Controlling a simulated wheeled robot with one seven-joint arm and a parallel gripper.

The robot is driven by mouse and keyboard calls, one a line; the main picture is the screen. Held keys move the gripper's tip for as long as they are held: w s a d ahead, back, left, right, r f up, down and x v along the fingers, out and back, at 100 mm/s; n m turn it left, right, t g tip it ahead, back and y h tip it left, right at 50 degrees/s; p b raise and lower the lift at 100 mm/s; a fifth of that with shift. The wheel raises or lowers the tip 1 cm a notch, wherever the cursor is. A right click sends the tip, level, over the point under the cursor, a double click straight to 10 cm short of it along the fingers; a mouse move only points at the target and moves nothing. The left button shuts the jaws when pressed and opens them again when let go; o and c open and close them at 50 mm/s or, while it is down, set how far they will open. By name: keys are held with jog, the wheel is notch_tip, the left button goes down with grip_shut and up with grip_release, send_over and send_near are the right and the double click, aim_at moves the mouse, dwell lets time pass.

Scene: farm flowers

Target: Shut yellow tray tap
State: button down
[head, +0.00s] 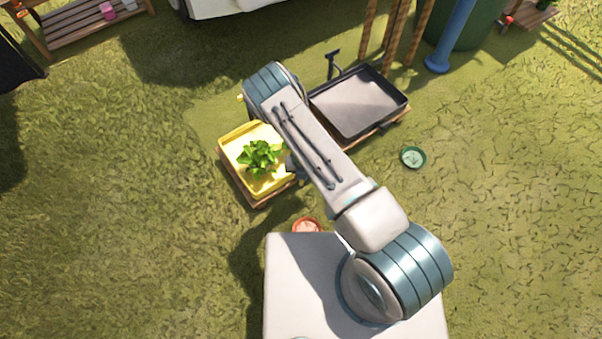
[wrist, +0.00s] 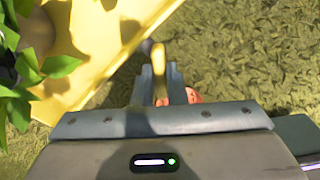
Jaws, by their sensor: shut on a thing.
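In the wrist view my gripper (wrist: 160,84) is shut on a slim yellow tap (wrist: 159,66) just outside the tray's edge. The tap's lower part is hidden between the fingers.
A black tray (head: 360,104) with a dark tap (head: 332,62) stands right of my arm. A green saucer (head: 413,157) and an orange saucer (head: 306,225) lie on the grass. Wooden poles (head: 394,35) and a blue post (head: 452,35) stand behind.

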jog(key=m, duration=0.5)
jog(key=shift+m+p, duration=0.3)
jog(key=shift+p, duration=0.1)
jog(key=shift+s+m, duration=0.1)
jog(key=shift+m, duration=2.1)
jog(key=c, duration=1.5)
grip_release()
jog(key=shift+o, duration=0.2)
jog(key=shift+r, duration=0.2)
notch_tip(320, 180, up, 13)
jog(key=p, duration=0.5)
jog(key=shift+r, duration=0.2)
